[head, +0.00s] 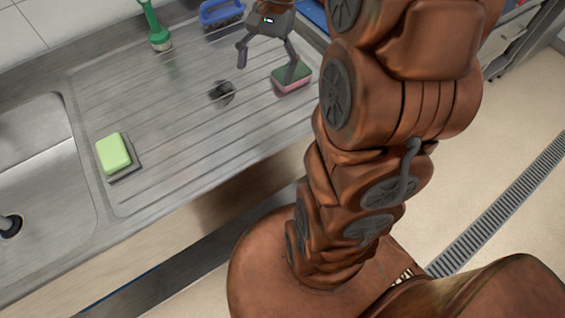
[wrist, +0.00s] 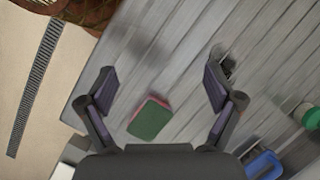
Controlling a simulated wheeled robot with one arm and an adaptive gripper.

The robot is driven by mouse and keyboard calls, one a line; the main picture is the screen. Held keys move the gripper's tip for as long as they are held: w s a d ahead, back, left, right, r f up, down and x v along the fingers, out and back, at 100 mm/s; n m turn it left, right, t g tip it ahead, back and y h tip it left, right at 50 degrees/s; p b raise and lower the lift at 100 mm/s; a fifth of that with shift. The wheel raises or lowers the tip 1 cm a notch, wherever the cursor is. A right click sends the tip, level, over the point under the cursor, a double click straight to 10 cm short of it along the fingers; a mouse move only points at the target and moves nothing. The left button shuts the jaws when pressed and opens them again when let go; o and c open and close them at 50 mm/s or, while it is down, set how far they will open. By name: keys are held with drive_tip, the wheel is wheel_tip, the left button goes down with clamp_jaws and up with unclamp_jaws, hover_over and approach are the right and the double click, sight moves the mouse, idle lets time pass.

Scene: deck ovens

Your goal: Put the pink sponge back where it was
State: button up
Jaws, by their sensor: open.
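The pink sponge (head: 292,87) has a dark green top layer and pink sides. It lies on the ribbed steel drainboard (head: 190,120), near the right edge of the board. In the wrist view the sponge (wrist: 149,118) lies green side up, below and between the spread fingers, closer to the left one. My gripper (head: 267,62) is open and empty; in the wrist view my gripper (wrist: 160,85) shows both fingers apart with nothing between the pads. In the head view one finger overlaps the sponge; I cannot tell whether it touches.
A light green sponge (head: 113,153) sits on a dark holder at the left, beside the sink basin (head: 40,160). A dark small object (head: 222,92) lies mid-board. A green-handled brush (head: 158,36) and a blue brush (head: 222,12) stand at the back.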

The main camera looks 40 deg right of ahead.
drive_tip(key=s+a+f+n+h, duration=0.2)
drive_tip(key=s+a+n, duration=0.2)
drive_tip(key=s, duration=0.5)
drive_tip(key=s+a+f+n+h, duration=0.1)
drive_tip(key=s+a+f+n, duration=0.2)
drive_tip(key=s, duration=0.6)
drive_tip(key=a+n, duration=0.2)
drive_tip(key=n, duration=0.1)
drive_tip(key=shift+s+a+n+h, duration=0.15)
drive_tip(key=shift+a+n+h, duration=0.1)
drive_tip(key=shift+n+h, duration=0.15)
